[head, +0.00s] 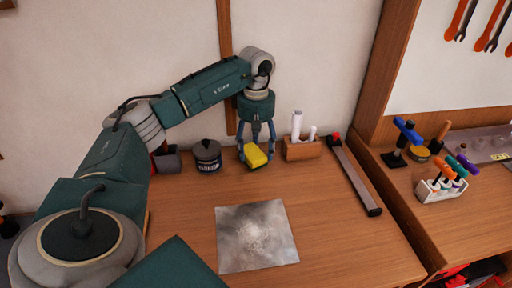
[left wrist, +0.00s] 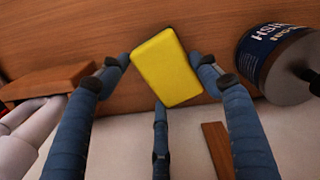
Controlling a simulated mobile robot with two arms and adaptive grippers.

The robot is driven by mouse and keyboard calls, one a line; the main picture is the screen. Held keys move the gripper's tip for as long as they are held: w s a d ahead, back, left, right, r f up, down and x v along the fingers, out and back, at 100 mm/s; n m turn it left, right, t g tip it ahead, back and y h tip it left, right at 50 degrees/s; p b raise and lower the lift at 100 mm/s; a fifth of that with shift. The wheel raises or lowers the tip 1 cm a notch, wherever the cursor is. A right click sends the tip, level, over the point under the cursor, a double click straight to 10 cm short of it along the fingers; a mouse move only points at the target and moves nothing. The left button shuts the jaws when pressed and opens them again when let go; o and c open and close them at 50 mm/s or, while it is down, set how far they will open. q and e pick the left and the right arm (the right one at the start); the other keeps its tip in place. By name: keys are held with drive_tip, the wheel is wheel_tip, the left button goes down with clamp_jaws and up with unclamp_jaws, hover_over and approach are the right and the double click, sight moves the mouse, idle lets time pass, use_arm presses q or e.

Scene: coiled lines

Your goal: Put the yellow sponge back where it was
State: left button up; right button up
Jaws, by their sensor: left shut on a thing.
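The yellow sponge (head: 255,156) is at the back of the wooden table (head: 180,215), between a dark can and a wooden block. My left gripper (head: 256,146) comes down on it from above and is shut on it. In the left wrist view the sponge (left wrist: 166,67) sits tilted between the blue fingertips, with wood behind it. I cannot tell whether the sponge touches the table. My right gripper is in neither view.
The dark can (head: 207,156) stands just left of the sponge. The wooden block (head: 302,150) with white rolls is just right. A long dark bar tool (head: 355,175) lies farther right. A grey metallic sheet (head: 256,237) lies in front. The table between sheet and sponge is clear.

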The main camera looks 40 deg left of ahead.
sight(256, 150)
use_arm(q)
drive_tip(key=shift+f, duration=0.2)
drive_tip(key=o, duration=1)
wheel_tip(256, 150, up, 12)
drive_tip(key=shift+r, duration=0.2)
idle(0.3)
